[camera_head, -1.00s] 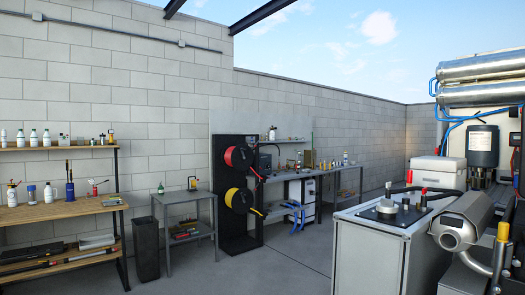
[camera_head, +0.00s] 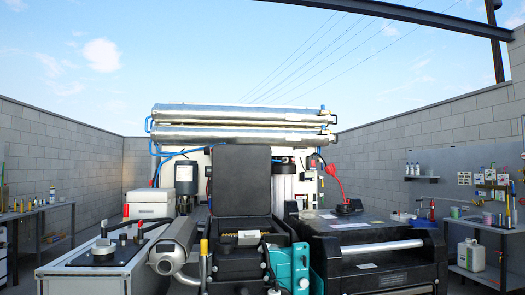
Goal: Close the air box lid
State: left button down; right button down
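A black lid (camera_head: 241,181) stands upright in the middle of the head view. It rises from the back of a dark box (camera_head: 232,262), which looks like the air box with its lid open. A small metallic part (camera_head: 247,238) shows in front of the lid's lower edge. Neither of my grippers is in view.
A grey cabinet with knobs (camera_head: 85,262) and a silver cylinder (camera_head: 177,246) stand to the left, a teal part (camera_head: 283,268) beside the box. A large black case (camera_head: 375,260) is at right. Long metal tubes (camera_head: 240,115) run behind. A workbench (camera_head: 490,224) stands far right.

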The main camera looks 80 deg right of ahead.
aim_at(241, 175)
jog(key=z, duration=1.7)
